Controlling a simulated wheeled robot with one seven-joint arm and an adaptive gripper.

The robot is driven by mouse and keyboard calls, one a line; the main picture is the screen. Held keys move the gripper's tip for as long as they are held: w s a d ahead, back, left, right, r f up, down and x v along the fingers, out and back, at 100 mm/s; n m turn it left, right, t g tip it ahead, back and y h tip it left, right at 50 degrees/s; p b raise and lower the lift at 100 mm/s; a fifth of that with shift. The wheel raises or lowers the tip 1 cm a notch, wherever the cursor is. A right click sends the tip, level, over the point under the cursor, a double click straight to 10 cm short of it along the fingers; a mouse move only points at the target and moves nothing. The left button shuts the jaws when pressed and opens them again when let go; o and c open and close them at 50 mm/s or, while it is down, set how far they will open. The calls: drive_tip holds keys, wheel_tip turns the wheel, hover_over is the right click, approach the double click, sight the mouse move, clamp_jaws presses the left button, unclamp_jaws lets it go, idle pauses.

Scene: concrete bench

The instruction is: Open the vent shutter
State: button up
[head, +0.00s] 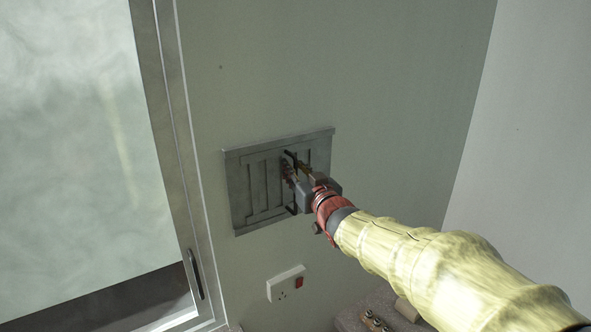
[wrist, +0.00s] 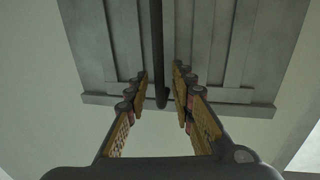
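The vent shutter (head: 254,190) is a grey metal panel with upright slats, set in the wall. It fills the top of the wrist view (wrist: 205,45). A dark upright bar handle (wrist: 157,45) stands on its face; in the head view my gripper hides its middle, and its lower end (head: 292,209) shows. My gripper (wrist: 160,76) is at the shutter, with one finger on each side of the handle's lower part. The fingers are apart, with a gap visible on both sides of the bar. Whether the slats are open behind is not clear.
A framed window or glass door (head: 172,130) is left of the shutter. A white wall socket with a red switch (head: 286,284) is below it. Small items (head: 375,322) lie on a surface at the bottom.

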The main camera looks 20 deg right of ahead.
drive_tip(key=shift+c, duration=1.2)
clamp_jaws()
